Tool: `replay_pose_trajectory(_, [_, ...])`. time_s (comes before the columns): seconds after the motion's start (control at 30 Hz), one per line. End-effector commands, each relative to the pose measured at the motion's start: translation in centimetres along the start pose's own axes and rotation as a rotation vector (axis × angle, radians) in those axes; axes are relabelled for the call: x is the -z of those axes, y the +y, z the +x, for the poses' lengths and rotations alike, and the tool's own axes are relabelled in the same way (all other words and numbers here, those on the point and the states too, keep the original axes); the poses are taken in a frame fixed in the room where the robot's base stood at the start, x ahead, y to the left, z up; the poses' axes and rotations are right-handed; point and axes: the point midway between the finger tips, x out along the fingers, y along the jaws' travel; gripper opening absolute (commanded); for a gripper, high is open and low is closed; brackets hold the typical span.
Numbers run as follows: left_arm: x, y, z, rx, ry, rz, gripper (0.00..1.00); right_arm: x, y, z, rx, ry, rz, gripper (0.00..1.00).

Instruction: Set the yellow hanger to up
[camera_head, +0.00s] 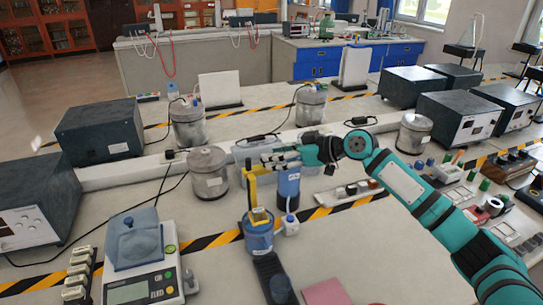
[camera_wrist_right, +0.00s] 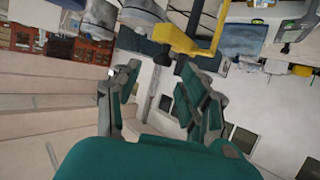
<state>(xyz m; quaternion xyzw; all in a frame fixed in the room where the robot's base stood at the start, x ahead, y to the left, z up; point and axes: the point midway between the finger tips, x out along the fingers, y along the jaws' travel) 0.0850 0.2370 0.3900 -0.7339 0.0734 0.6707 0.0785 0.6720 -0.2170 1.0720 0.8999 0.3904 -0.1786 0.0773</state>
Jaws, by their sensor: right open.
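The yellow hanger (camera_head: 252,190) stands as an upright bar in the middle of the bench in the head view, with its lower end at a blue cylinder (camera_head: 258,240). It also shows in the right wrist view (camera_wrist_right: 187,43), beyond the fingertips. My right gripper (camera_head: 277,159) is beside the hanger's upper end, its fingers pointing left. The right wrist view shows its two fingers (camera_wrist_right: 163,82) apart with nothing between them. Whether a finger touches the hanger I cannot tell. My left gripper is not in view.
A taller blue cylinder (camera_head: 289,187) stands just below my right gripper. A metal canister (camera_head: 208,172) is to the left, and a scale (camera_head: 143,284) is at the front left. A black block (camera_head: 270,275) lies in front.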

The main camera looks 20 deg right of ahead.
Motion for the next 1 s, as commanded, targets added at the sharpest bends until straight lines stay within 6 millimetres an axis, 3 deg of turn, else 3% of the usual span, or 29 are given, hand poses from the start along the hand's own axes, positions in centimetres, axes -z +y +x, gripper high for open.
replay_pose_trajectory(0.2, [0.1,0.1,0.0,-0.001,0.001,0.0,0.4,-0.1,0.1,-4.9,-0.004,-0.002,-0.001,0.43])
replay_pose_trajectory(0.43, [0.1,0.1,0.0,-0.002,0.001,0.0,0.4,-0.1,0.1,-8.8,-0.003,0.0,-0.001,0.43])
replay_pose_trajectory(0.6, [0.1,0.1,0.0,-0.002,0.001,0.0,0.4,0.1,0.0,-9.9,-0.002,0.002,-0.001,0.43])
replay_pose_trajectory(1.0, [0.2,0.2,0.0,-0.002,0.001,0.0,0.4,0.1,0.0,-10.1,-0.002,0.002,-0.001,0.43])
